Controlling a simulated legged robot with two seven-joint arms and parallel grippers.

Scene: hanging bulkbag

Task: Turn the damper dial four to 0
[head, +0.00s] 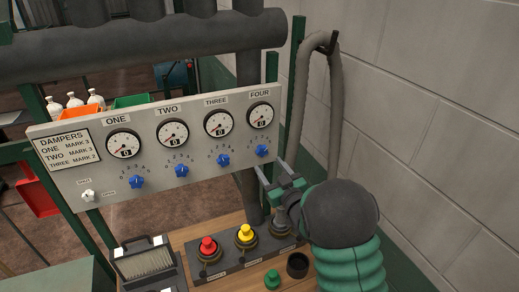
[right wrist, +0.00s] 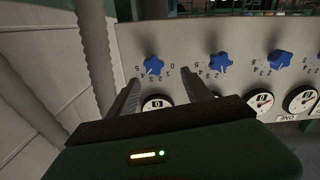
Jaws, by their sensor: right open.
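The dampers panel (head: 155,150) is a light grey board with gauges labelled ONE to FOUR. Damper dial four (head: 262,150) is a blue knob below the FOUR gauge (head: 260,115); its exact setting is too small to tell. In the right wrist view the panel appears upside down, with dial four (right wrist: 152,65) at the left beyond the fingertips. My right gripper (head: 272,171) is open and empty, just below and in front of dial four, apart from it. In the wrist view its fingers (right wrist: 163,80) spread with the dial between their lines. My left gripper is not in view.
Other blue dials (head: 181,170) sit to the left on the panel. Below is a bench with a red button (head: 208,246), a yellow button (head: 245,233) and a black cup (head: 297,265). A grey hose (head: 337,100) hangs by the block wall (head: 430,90) on the right.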

